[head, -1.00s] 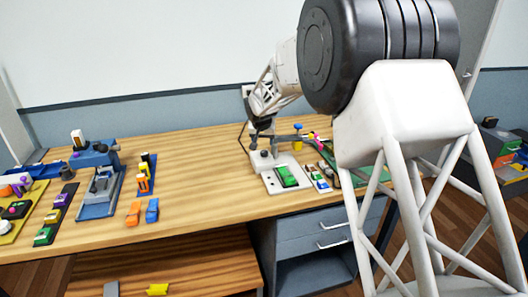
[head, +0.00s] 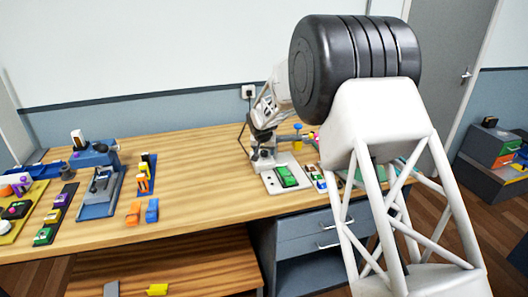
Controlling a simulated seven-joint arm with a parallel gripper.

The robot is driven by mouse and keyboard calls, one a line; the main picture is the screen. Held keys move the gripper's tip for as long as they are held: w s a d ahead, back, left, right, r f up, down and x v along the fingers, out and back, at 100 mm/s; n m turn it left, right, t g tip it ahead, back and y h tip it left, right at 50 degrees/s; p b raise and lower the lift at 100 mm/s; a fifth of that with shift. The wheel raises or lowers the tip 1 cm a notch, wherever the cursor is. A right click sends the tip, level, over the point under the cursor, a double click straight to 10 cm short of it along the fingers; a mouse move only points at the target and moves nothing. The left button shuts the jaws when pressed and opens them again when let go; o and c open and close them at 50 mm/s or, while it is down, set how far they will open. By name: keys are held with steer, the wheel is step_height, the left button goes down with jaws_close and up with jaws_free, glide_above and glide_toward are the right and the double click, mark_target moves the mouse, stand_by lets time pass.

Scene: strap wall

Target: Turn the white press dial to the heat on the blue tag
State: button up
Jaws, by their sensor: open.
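The white press (head: 271,182) stands on the workbench right of centre, with a green block (head: 287,176) on its plate. My gripper (head: 262,142) is over the back of the white press, close to its upright part. Its fingers are small and dark here; the jaws are open, with nothing seen between them. I cannot pick out the blue tag for certain. I cannot tell whether my gripper touches the press.
A blue press (head: 98,195) stands at the left, with orange and blue blocks (head: 133,213) beside it. Small coloured pieces (head: 320,182) lie right of the white press, near my arm. A yellow panel (head: 22,215) is at far left. The bench middle is clear.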

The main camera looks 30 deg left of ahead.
steer(key=shift+w+f, duration=0.1)
steer(key=shift+f, duration=0.2)
steer(key=c, duration=0.9)
steer(key=shift+c, duration=0.2)
steer(key=shift+n, duration=0.6)
steer(key=shift+n+g+y, duration=0.4)
steer(key=shift+n+y, duration=0.2)
steer(key=shift+n, duration=0.7)
steer(key=shift+w+d+n+g+y, duration=0.1)
steer(key=shift+n+g+y, duration=0.3)
steer(key=shift+n, duration=1.3)
